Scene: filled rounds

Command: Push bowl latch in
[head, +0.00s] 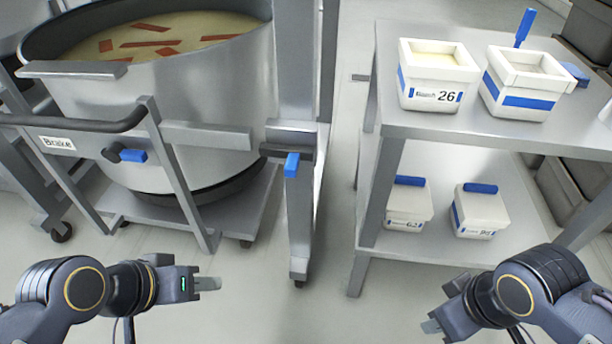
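A large steel bowl (190,100) filled with soup stands in a wheeled frame at the left of the head view. A blue-handled latch (291,165) sticks out from a bracket on the upright post just right of the bowl. Whether the latch is in or out is not clear. A second blue handle (132,156) is on the frame near a "Brake" label. My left gripper (208,284) is below the bowl frame, left of and nearer than the latch, touching nothing visible. My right gripper (430,326) is low at the right, far from the latch. Finger gaps are not clear.
A two-level steel table (400,128) stands at the right with white tubs (437,98) on top and lidded tubs (478,215) on the lower shelf. Floor (320,250) is open between the post and the table. The bowl frame's bars and wheels fill the left.

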